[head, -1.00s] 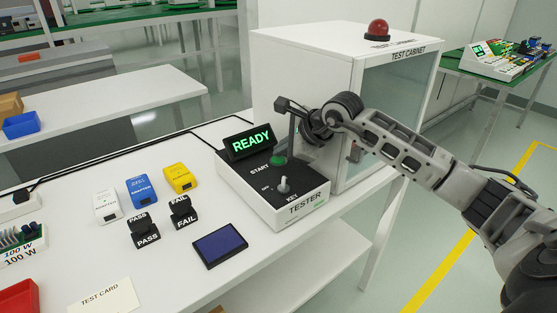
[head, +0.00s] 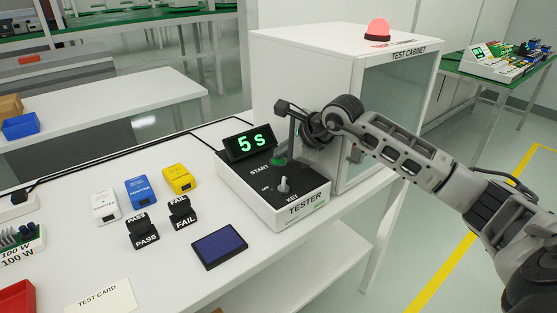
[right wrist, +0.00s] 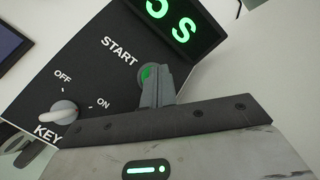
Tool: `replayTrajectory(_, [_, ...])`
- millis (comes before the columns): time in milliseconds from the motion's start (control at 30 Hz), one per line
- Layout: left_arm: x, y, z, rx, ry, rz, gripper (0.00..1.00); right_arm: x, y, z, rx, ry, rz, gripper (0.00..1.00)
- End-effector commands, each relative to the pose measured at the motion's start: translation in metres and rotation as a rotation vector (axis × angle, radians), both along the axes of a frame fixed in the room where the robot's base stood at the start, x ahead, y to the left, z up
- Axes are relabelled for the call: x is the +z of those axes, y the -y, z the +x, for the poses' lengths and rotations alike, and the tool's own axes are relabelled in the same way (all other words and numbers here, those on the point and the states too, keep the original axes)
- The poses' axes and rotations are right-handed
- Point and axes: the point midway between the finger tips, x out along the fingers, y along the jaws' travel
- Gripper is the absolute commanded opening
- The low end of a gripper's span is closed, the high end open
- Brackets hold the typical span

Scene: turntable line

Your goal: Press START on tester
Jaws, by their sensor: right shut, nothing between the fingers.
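The tester (head: 262,196) stands on the white table, with a black top and a display (head: 250,142) reading "5 s" in green. Its green START button (head: 278,161) shows beside my right gripper's fingertips. In the right wrist view the START button (right wrist: 147,76) is partly hidden behind the shut fingers of my right gripper (right wrist: 152,72), which are at the button. The key switch (right wrist: 58,113) sits below, between the OFF and ON marks; it also shows in the head view (head: 284,184). My left gripper is not in view.
The white test cabinet (head: 300,62) stands behind the tester, with a lit lamp (head: 378,30) on top. A blue pad (head: 219,247), PASS (head: 142,232) and FAIL (head: 182,212) blocks and white, blue and yellow adapters (head: 140,192) lie left. A test card (head: 100,297) lies in front.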

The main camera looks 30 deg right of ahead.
Motion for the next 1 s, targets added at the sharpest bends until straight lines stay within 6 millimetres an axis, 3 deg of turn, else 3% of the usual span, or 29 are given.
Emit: replayTrajectory(1000, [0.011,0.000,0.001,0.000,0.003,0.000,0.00,0.017,0.000,0.000,0.000,-0.001,0.000,0.00])
